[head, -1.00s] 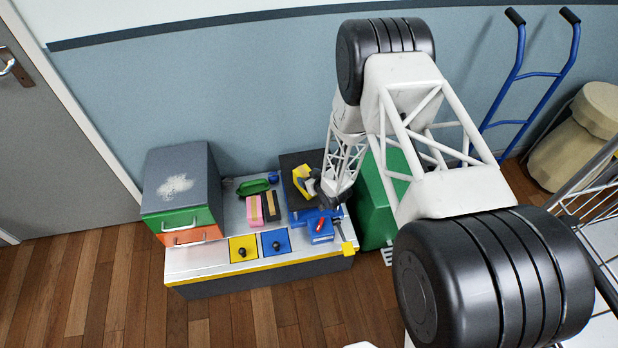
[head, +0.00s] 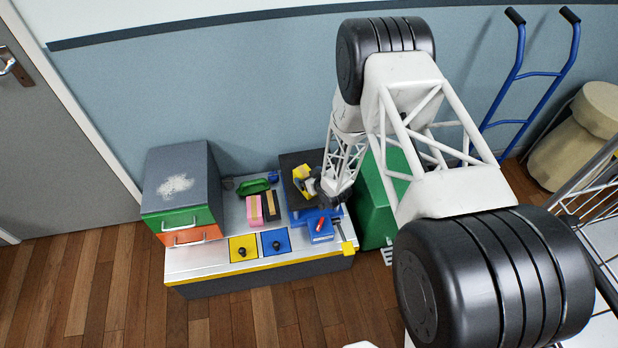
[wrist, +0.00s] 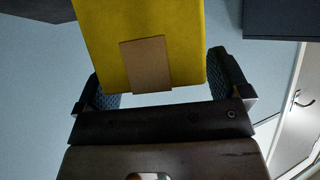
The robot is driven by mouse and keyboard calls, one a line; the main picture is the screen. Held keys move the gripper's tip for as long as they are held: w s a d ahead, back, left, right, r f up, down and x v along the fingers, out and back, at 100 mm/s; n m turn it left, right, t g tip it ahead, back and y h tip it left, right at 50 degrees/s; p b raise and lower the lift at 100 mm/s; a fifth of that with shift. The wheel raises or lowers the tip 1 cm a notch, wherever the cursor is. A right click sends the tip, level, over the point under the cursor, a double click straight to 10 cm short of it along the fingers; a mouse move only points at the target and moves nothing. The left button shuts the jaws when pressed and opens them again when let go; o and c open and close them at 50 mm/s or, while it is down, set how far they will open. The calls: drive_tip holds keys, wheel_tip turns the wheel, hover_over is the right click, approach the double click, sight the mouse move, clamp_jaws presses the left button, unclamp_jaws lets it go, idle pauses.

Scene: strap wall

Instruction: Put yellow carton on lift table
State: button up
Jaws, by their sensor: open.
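The yellow carton (head: 301,174) is at the dark top (head: 292,161) of what looks like the lift table, at the right end of the bench. My gripper partly covers it in the head view. In the wrist view the yellow carton (wrist: 185,25) fills the upper middle and bears a brown patch. My gripper (wrist: 165,85) is open there, with one ridged finger on each side of the carton's near end. I cannot tell whether the carton rests on the dark top. Blue parts (head: 329,212) show at the lift table's front.
A pink block (head: 255,216), a dark block (head: 270,206) and a green tray (head: 253,187) lie left of the lift table. A grey cabinet (head: 180,180) with green and orange drawers stands at the bench's left end. A green bin (head: 377,215) stands close on the right.

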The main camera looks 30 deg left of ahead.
drive_tip(key=v, duration=1.2)
idle(1.1)
drive_tip(key=w+d+r+m+t+h, duration=0.1)
drive_tip(key=w+d+r, duration=0.25)
drive_tip(key=r, duration=0.25)
drive_tip(key=w+d+r+m+t+h, duration=0.1)
drive_tip(key=w+d+r+h, duration=0.15)
drive_tip(key=d+r, duration=0.3)
drive_tip(key=w+d+r+m+h, duration=0.1)
drive_tip(key=w+d+r, duration=0.3)
drive_tip(key=r, duration=0.3)
drive_tip(key=s+d+r+m+h, duration=0.3)
drive_tip(key=d+r, duration=0.8)
drive_tip(key=d, duration=0.1)
drive_tip(key=s+d+r+m+h, duration=0.2)
drive_tip(key=s+d+r, duration=0.1)
drive_tip(key=d+r, duration=0.85)
drive_tip(key=s+d+r+m+g, duration=0.1)
drive_tip(key=s+d+r, duration=0.3)
drive_tip(key=s, duration=0.5)
drive_tip(key=s+d+r+m+g+h, duration=0.1)
drive_tip(key=s+d+r, duration=0.4)
drive_tip(key=s, duration=0.5)
drive_tip(key=s+d+r+m+g, duration=0.2)
drive_tip(key=s+d, duration=0.4)
drive_tip(key=s, duration=0.4)
wheel_tip(320, 180, up, 3)
drive_tip(key=shift+d+f+m+h, duration=0.15)
drive_tip(key=shift+d+m+h, duration=0.25)
drive_tip(key=shift+m, duration=0.4)
